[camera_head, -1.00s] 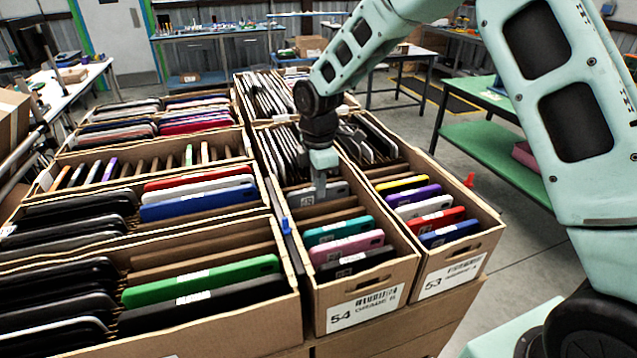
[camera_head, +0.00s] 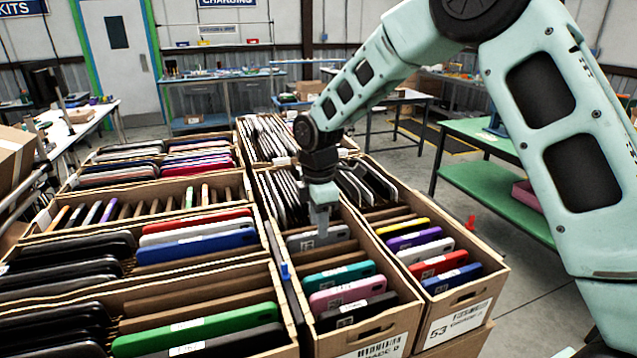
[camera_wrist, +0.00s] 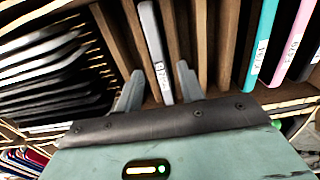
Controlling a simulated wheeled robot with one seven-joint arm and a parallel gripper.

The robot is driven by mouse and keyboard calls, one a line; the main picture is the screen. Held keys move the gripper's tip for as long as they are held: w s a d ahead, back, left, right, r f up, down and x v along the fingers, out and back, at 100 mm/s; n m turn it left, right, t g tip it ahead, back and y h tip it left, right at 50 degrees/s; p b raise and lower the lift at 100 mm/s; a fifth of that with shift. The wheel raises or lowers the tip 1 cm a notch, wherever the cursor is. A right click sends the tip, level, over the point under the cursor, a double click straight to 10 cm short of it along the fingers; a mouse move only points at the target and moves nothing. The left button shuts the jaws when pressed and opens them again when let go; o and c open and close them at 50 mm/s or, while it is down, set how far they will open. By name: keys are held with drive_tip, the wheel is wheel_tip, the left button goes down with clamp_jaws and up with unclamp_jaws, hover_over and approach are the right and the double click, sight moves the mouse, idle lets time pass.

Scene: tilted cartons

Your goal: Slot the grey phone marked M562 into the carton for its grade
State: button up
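The grey phone (camera_head: 318,238) stands on edge in a slot between brown dividers of the long carton marked 54 (camera_head: 308,325). It has a white label, too small to read; the phone also shows in the wrist view (camera_wrist: 152,38). My gripper (camera_head: 321,212) is over its top edge. In the wrist view my two fingers (camera_wrist: 159,82) are spread on either side of the phone, with a visible gap at each side. Teal (camera_head: 338,279), pink (camera_head: 342,295) and black (camera_head: 357,311) phones stand in front of it in that carton.
Carton 53 (camera_head: 468,309) stands right of it, with several coloured phones. Wider cartons (camera_head: 276,305) of phones are at the left. White and dark phones fill slots behind my gripper. Empty slots lie around the grey phone. A green table (camera_head: 493,190) stands at the right.

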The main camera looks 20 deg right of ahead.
wheel_tip(320, 180, up, 15)
drive_tip(key=b, duration=0.2)
drive_tip(key=shift+r+b, duration=0.15)
drive_tip(key=shift+b, duration=0.25)
drive_tip(key=shift+r, duration=0.1)
wheel_tip(320, 180, up, 7)
drive_tip(key=p, duration=0.7)
